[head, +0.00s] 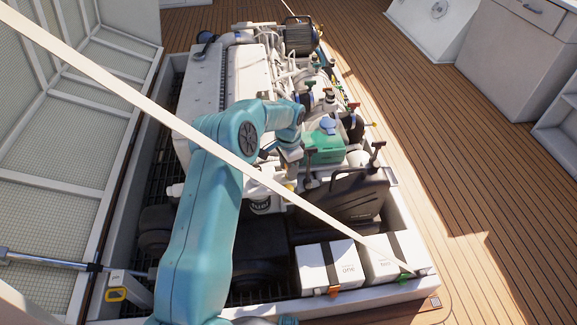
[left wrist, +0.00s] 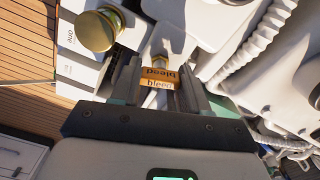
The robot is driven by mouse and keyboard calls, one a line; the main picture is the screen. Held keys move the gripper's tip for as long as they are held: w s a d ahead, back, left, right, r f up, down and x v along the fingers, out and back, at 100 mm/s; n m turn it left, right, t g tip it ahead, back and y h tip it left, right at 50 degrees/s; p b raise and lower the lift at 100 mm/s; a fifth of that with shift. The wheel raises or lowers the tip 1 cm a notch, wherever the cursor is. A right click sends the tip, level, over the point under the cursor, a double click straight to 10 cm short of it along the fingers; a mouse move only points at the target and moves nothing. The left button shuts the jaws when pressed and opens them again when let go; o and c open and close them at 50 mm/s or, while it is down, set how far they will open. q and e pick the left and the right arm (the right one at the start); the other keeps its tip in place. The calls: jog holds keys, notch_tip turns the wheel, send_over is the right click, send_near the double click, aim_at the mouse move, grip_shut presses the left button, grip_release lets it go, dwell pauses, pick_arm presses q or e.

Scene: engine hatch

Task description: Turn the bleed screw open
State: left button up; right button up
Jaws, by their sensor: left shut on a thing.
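In the left wrist view the bleed screw (left wrist: 168,44) is a brass fitting with an orange label (left wrist: 158,78) reading "bleed" just below it. My left gripper (left wrist: 158,88) has its two dark fingers on either side of the labelled part and is shut on it. In the head view my left arm reaches over the hatch from the bottom, and the left gripper (head: 289,172) points down beside the engine. The arm and gripper largely hide the screw there. My right gripper is in neither view.
The white engine block (head: 228,80), a green tank (head: 325,146), a black box (head: 350,195) and white batteries (head: 328,267) crowd the hatch. A pale strap crosses the head view. Wooden deck (head: 440,130) lies clear at right.

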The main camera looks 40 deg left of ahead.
pick_arm(q)
jog(key=n, duration=0.3)
jog(key=shift+n, duration=0.4)
jog(key=n, duration=0.3)
jog(key=shift+n, duration=0.3)
jog(key=n, duration=0.6)
jog(key=shift+n, duration=0.3)
jog(key=o, duration=1.1)
jog(key=shift+c, duration=0.2)
notch_tip(320, 180, up, 16)
jog(key=p, duration=0.4)
jog(key=shift+r, duration=0.2)
